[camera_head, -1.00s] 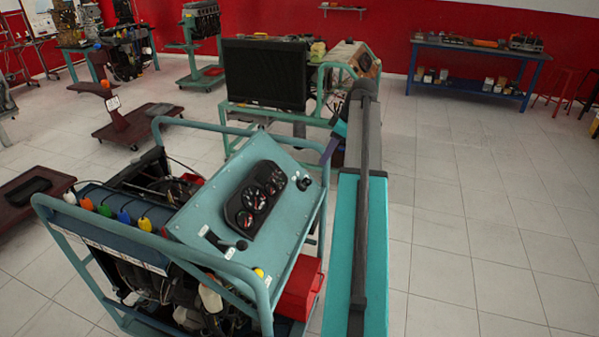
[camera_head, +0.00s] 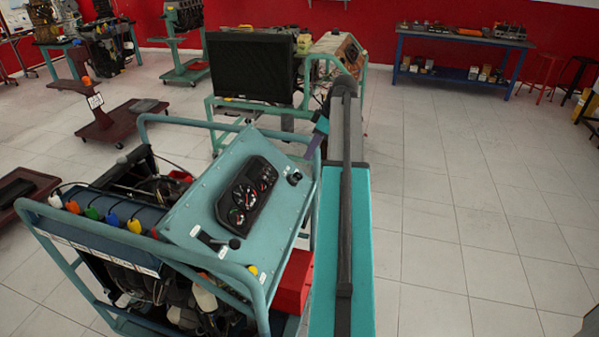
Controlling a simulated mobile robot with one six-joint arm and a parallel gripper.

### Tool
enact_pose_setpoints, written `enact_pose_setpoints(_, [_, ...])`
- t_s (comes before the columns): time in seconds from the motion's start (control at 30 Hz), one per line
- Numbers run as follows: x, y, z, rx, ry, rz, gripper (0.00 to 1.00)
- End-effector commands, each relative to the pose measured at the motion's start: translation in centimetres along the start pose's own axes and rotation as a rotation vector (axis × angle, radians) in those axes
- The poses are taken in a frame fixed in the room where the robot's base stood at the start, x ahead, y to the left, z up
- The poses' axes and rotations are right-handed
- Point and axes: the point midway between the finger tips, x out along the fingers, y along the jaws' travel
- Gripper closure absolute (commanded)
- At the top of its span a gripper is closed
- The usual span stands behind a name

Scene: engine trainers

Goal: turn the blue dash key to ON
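The blue-teal engine trainer has a sloped dash panel (camera_head: 190,225) facing up, with a black gauge cluster (camera_head: 246,197) in its middle. A small round black switch (camera_head: 294,178) sits near the panel's upper right corner; it may be the key switch, but I cannot make out a key or its position. A black lever with a ball knob (camera_head: 234,243) is at the panel's lower edge. My arm stands just right of the trainer, with a teal and purple part near the panel's far right corner. I cannot make out my gripper's fingers.
Teal tube rails (camera_head: 140,244) surround the panel. A red box (camera_head: 294,282) is low on its right side. A second trainer with a dark screen (camera_head: 250,66) stands behind. A blue bench (camera_head: 462,40) is at the back wall. The tiled floor (camera_head: 450,220) to the right is clear.

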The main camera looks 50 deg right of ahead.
Motion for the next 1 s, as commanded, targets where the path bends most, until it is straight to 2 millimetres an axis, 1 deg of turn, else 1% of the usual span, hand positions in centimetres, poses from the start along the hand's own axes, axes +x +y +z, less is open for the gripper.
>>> enact_pose_setpoints(0.7, [8.2, 0.0, 0.0, 0.001, -0.001, -0.002, 0.72])
enact_pose_setpoints(0.9, [10.3, 0.0, 0.1, 0.001, -0.001, -0.001, 0.72])
enact_pose_setpoints(1.0, [11.0, 0.0, 0.1, 0.002, -0.001, -0.001, 0.72])
